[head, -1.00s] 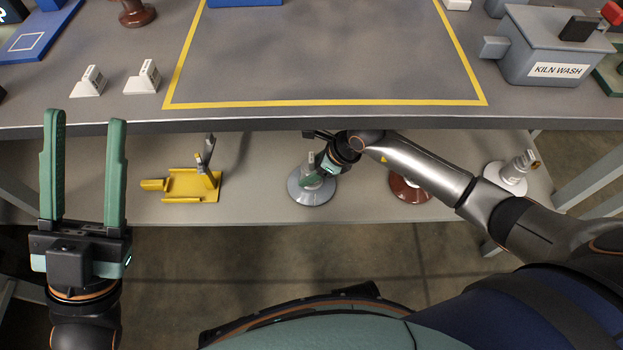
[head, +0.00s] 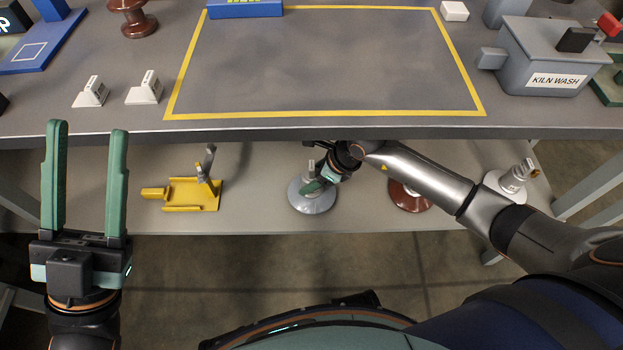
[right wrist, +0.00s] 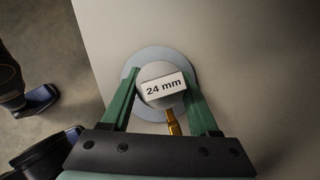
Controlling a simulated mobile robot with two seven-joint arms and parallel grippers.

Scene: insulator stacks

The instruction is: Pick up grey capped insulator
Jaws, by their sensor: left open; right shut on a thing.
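The grey capped insulator (head: 313,200) is on the lower shelf in the head view, its wide grey disc at the bottom and a small cap on top. In the right wrist view its grey disc (right wrist: 150,55) shows from above, with a white label reading "24 mm" and a brass-coloured pin beside the label. My right gripper (head: 318,181) reaches under the table top and is shut on the insulator; in the right wrist view its green fingers (right wrist: 160,97) lie on either side of it. My left gripper (head: 88,132) is open and empty, left of the shelf items.
A yellow holder (head: 190,194), a brown insulator (head: 408,197) and a white insulator (head: 508,182) share the lower shelf (head: 260,215). The table edge (head: 300,133) overhangs my right gripper. Above, a yellow-outlined area (head: 320,60) is clear; a KILN WASH box (head: 550,60) stands right.

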